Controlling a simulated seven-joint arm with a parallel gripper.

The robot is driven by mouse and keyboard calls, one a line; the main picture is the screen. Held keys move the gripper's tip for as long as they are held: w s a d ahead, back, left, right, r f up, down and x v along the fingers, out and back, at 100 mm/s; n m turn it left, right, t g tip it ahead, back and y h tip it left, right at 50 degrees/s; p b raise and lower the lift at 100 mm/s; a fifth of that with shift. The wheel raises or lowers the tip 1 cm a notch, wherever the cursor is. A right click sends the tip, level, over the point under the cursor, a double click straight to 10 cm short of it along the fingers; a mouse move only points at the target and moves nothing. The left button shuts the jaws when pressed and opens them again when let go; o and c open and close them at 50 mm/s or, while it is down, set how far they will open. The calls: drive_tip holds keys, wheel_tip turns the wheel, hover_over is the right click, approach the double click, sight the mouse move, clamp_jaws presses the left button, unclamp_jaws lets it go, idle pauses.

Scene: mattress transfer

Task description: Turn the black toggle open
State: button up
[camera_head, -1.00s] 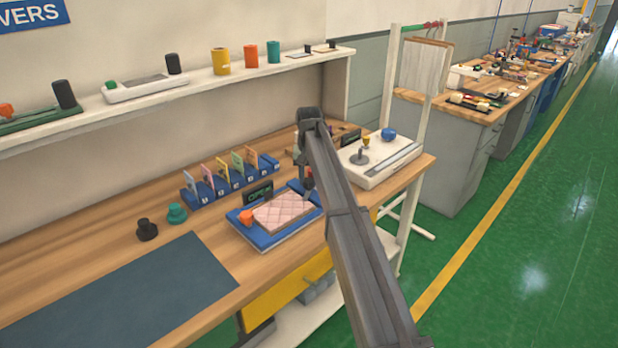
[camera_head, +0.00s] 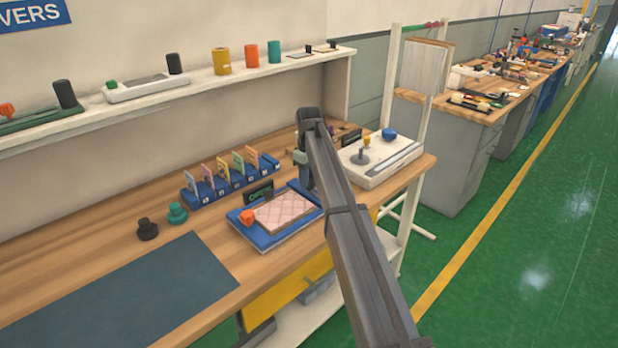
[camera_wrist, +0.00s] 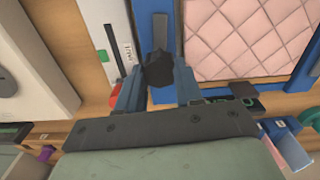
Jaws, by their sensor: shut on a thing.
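The black toggle (camera_wrist: 159,71) stands on the blue frame, in the middle of the wrist view. My gripper (camera_wrist: 158,82) has its two blue-grey fingers on either side of the toggle and is shut on it. In the head view my gripper (camera_head: 304,180) is low at the right end of the blue frame (camera_head: 240,227) and hides the toggle. A pink quilted pad (camera_wrist: 245,38) lies in the frame beside the toggle, and it also shows in the head view (camera_head: 282,212). An orange knob (camera_head: 247,217) sits at the frame's left end. A small dark display (camera_head: 258,191) stands behind it.
A white device (camera_head: 380,158) with a blue knob stands right of my gripper. A blue rack of coloured cards (camera_head: 229,180) stands behind the frame. Black (camera_head: 147,229) and teal (camera_head: 177,212) knobs stand to the left. The dark mat (camera_head: 120,290) is clear.

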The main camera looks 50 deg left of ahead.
drive_tip(key=shift+n, duration=0.6)
drive_tip(key=o, duration=1)
drive_tip(key=shift+o, duration=0.2)
drive_tip(key=shift+r, duration=0.1)
wheel_tip(320, 180, up, 14)
drive_tip(key=shift+f, duration=0.2)
